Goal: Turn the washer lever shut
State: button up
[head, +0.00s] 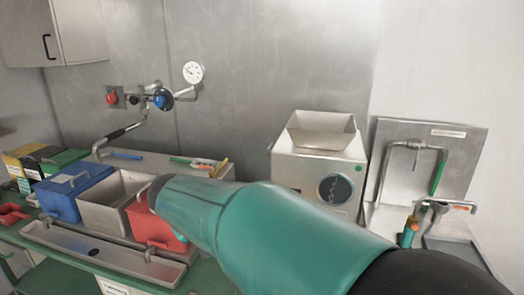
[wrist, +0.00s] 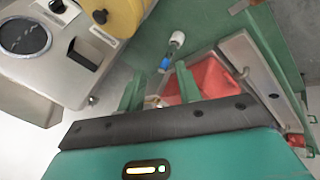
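In the head view, a metal washer-like stand (head: 430,160) with a bent pipe is at the far right. A small lever-like tap piece with an orange end (head: 462,205) sits low in front of it. A wall fitting with a blue knob (head: 162,99) and a black-gripped handle (head: 125,131) is at the left back. I cannot tell for certain which is the washer lever. My gripper (wrist: 158,80) shows in the wrist view with two green fingers apart and nothing clearly between them.
A blue bin (head: 72,192), a grey bin (head: 108,200) and a red bin (head: 152,228) stand at the left. A metal machine with a hopper (head: 318,165) stands behind my arm. In the wrist view, a blue-banded rod (wrist: 166,62) lies beyond the fingers.

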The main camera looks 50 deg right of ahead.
jog(key=w+d+r+g+h, duration=0.1)
jog(key=w+d+h, duration=0.2)
jog(key=d, duration=0.4)
jog(key=w+d+r+g+h, duration=0.1)
jog(key=w+d+h, duration=0.2)
jog(key=d, duration=0.5)
jog(key=h, duration=0.5)
send_near(267, 150)
jog(key=shift+n+g, duration=0.3)
jog(key=shift+g, duration=0.1)
jog(key=d, duration=0.7)
jog(key=w+d, duration=0.1)
jog(key=d, duration=0.2)
jog(key=shift+d+f, duration=0.35)
jog(key=shift+d, duration=0.05)
grip_shut()
